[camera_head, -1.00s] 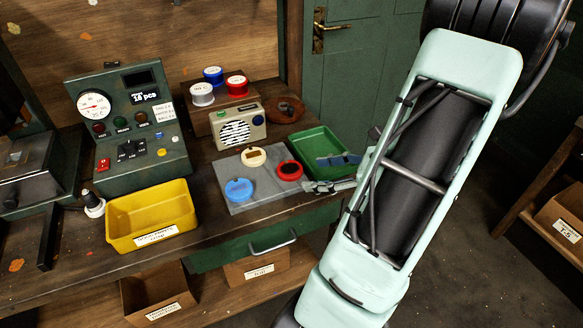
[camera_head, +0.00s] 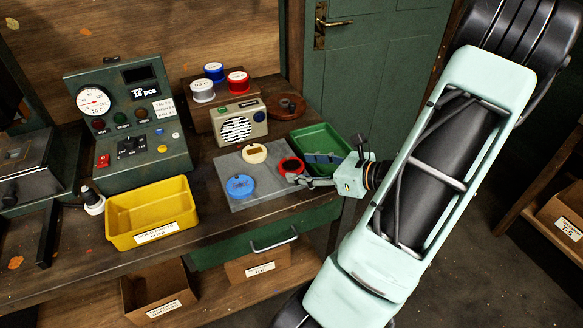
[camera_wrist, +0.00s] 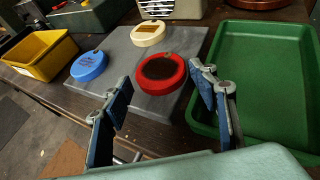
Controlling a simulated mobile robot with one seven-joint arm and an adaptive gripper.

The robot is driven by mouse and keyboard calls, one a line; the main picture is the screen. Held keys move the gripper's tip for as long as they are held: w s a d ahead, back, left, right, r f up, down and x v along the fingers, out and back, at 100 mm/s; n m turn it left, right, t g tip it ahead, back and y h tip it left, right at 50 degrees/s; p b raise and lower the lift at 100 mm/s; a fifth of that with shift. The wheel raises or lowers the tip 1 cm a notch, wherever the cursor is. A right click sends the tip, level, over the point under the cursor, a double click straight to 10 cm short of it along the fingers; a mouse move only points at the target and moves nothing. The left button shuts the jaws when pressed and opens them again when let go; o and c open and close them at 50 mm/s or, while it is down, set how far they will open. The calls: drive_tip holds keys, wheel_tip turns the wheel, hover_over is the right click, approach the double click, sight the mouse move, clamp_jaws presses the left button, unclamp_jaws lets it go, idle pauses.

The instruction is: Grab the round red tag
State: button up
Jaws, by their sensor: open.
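The round red tag (camera_wrist: 162,75) has a dark brown centre and lies on a grey mat (camera_wrist: 125,52), near its edge on the green tray's side. In the head view the red tag (camera_head: 291,166) is partly hidden by my gripper. My gripper (camera_wrist: 160,92) is open, its two blue-padded fingers on either side of the tag's near part in the wrist view. Nothing is held. I cannot tell how high the fingertips are above the mat. A blue round tag (camera_wrist: 89,66) and a cream round tag (camera_wrist: 148,33) lie on the same mat.
A green tray (camera_wrist: 218,110) stands close beside the mat on the right. A yellow bin (camera_head: 191,213) stands to the left. A radio (camera_head: 238,122) and several spools stand behind. The mat's front part is clear.

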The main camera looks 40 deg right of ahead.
drive_tip(key=shift+x, duration=1)
drive_tip(key=shift+r, duration=0.1)
drive_tip(key=shift+c, duration=0.2)
drive_tip(key=c, duration=0.8)
drive_tip(key=shift+r, duration=0.15)
